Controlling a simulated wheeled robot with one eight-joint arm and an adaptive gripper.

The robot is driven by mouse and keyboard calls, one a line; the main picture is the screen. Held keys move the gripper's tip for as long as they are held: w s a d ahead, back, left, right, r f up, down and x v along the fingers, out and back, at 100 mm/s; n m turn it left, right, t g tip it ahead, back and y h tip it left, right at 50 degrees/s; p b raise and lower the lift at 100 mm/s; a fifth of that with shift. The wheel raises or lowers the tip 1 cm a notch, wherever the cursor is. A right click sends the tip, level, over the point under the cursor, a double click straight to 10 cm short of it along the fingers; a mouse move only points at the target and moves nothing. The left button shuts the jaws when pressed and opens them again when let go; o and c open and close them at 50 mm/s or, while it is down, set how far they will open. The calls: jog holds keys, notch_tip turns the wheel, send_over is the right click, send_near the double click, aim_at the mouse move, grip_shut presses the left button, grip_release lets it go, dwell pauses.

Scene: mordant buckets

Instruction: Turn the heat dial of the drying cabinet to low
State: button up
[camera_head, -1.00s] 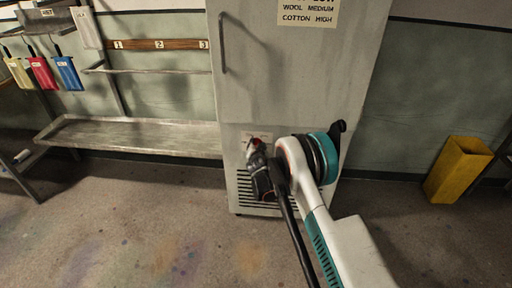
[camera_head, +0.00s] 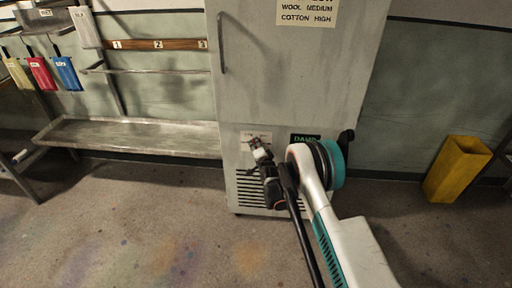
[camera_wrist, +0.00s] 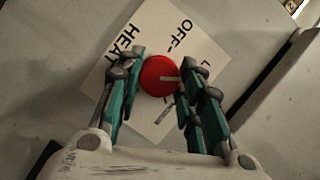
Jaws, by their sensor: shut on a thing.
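The drying cabinet (camera_head: 290,75) is a tall grey cabinet in the middle of the head view. Its heat dial (camera_wrist: 159,76) is a round red knob with a pale pointer line, seen in the wrist view on a white label plate (camera_wrist: 125,60) reading "HEAT" and "OFF". Part of the other lettering is hidden by my fingers. My gripper (camera_wrist: 158,82) has a finger on each side of the red dial and is shut on it. In the head view my gripper (camera_head: 260,157) is at the cabinet's lower front, covering the dial.
A dark label with green letters (camera_head: 305,138) is right of my gripper, partly behind my arm. Vent slots (camera_head: 250,190) lie below. A yellow bin (camera_head: 458,168) stands at right. A metal bench (camera_head: 130,137) is at left. Floor in front is open.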

dwell(0.5)
jog(key=o, duration=1.1)
jog(key=shift+f, duration=0.1)
jog(key=shift+c, duration=0.2)
jog(key=v, duration=1.2)
jog(key=shift+d, duration=0.1)
